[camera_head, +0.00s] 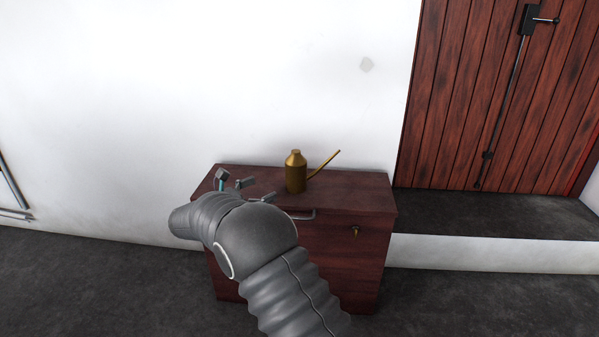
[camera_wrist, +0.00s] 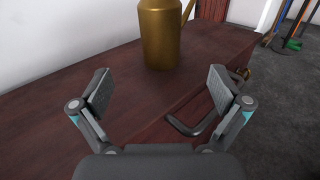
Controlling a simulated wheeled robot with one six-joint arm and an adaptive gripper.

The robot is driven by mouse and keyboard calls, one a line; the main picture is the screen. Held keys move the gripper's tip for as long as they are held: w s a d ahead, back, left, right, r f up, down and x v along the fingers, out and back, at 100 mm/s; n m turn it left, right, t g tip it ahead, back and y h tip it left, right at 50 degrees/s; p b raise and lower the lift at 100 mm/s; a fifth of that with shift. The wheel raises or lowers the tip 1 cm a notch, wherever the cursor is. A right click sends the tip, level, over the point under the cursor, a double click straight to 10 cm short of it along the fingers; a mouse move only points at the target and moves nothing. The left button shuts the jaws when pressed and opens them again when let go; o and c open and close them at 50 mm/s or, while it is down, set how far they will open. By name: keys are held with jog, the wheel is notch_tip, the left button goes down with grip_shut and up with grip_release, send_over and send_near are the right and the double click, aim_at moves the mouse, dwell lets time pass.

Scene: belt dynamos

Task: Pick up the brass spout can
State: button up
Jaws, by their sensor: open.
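The brass spout can (camera_head: 296,173) stands upright on top of a dark red wooden cabinet (camera_head: 350,189), near its middle, with its thin spout angled up to the right. In the wrist view the can (camera_wrist: 160,35) is ahead of the fingers, its top cut off by the frame. My gripper (camera_wrist: 158,90) is open and empty above the cabinet top, its two fingers apart and the can beyond them, not touching. In the head view my gripper (camera_head: 238,183) shows left of the can, partly hidden behind my arm.
A metal handle (camera_wrist: 196,122) sticks out from the cabinet front, and a key (camera_head: 355,231) hangs at its right. A white wall (camera_head: 250,80) stands behind. A raised step (camera_head: 480,215) lies before a wooden door (camera_head: 495,100). Long-handled tools (camera_wrist: 290,30) stand far right.

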aim_at(297, 160)
jog(key=b+x, duration=0.1)
jog(key=x, duration=1.1)
jog(key=shift+w+d, duration=0.15)
jog(key=shift+d, duration=0.2)
jog(key=c, duration=1.6)
jog(key=shift+c, duration=0.2)
jog(key=shift+r, duration=0.1)
jog(key=shift+r, duration=0.6)
notch_tip(297, 160, up, 3)
jog(key=shift+d+r+p, duration=0.1)
jog(key=shift+p, duration=0.35)
jog(key=s+d+r, duration=0.4)
jog(key=d+r, duration=0.2)
jog(key=d, duration=0.4)
jog(key=shift+d+r+p, duration=0.2)
jog(key=shift+d+p, duration=0.2)
